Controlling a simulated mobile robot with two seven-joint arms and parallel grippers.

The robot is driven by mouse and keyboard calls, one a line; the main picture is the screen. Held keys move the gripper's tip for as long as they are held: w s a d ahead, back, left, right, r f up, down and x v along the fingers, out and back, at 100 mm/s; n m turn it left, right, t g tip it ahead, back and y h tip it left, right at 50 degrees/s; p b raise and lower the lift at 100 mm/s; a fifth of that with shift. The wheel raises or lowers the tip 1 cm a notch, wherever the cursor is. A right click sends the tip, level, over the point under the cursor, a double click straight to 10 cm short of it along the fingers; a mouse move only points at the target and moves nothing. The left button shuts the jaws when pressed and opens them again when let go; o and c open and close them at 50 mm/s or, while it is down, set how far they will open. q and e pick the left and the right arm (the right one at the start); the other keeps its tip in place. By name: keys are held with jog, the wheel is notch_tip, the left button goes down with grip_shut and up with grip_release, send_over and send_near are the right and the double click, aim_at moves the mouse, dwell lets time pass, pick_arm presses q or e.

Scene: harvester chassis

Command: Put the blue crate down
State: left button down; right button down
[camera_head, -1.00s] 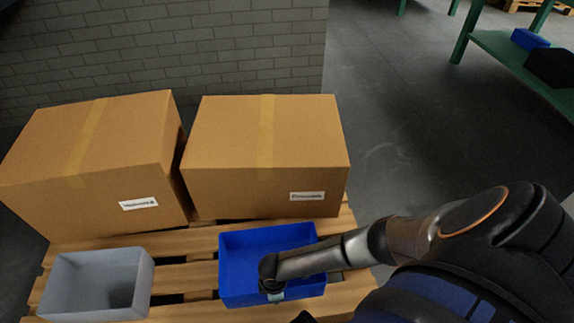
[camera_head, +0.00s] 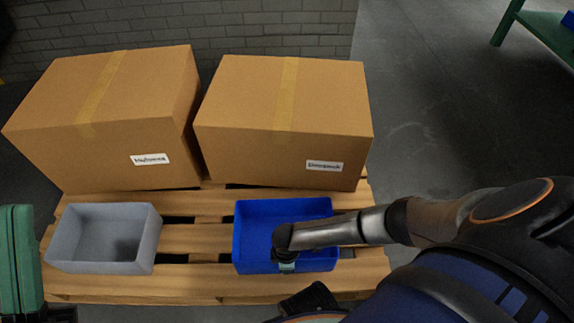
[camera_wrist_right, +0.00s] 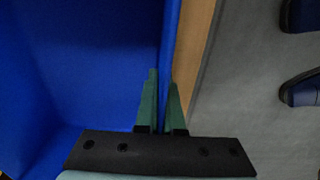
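The blue crate (camera_head: 262,210) is at the pallet's front, right of the grey crate; I cannot tell whether its base touches the slats. It also fills the left of the right wrist view (camera_wrist_right: 75,70). My right gripper (camera_wrist_right: 162,78) has green fingers on either side of the crate's wall, shut on it. In the head view my right arm reaches over the crate from the right and its fingers are mostly hidden.
The wooden pallet (camera_head: 190,287) carries a grey crate (camera_head: 75,250) at front left and two cardboard boxes (camera_head: 100,120) (camera_head: 285,100) behind. Bare slats lie between the crates. A brick wall (camera_head: 240,30) stands behind. Open floor (camera_head: 430,110) and a green table (camera_head: 545,25) are at right.

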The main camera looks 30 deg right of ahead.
jog(key=shift+f, duration=0.15)
pick_arm(q)
jog(key=shift+a, duration=0.1)
pick_arm(e)
jog(key=c, duration=1)
grip_release()
jog(key=shift+c, duration=0.2)
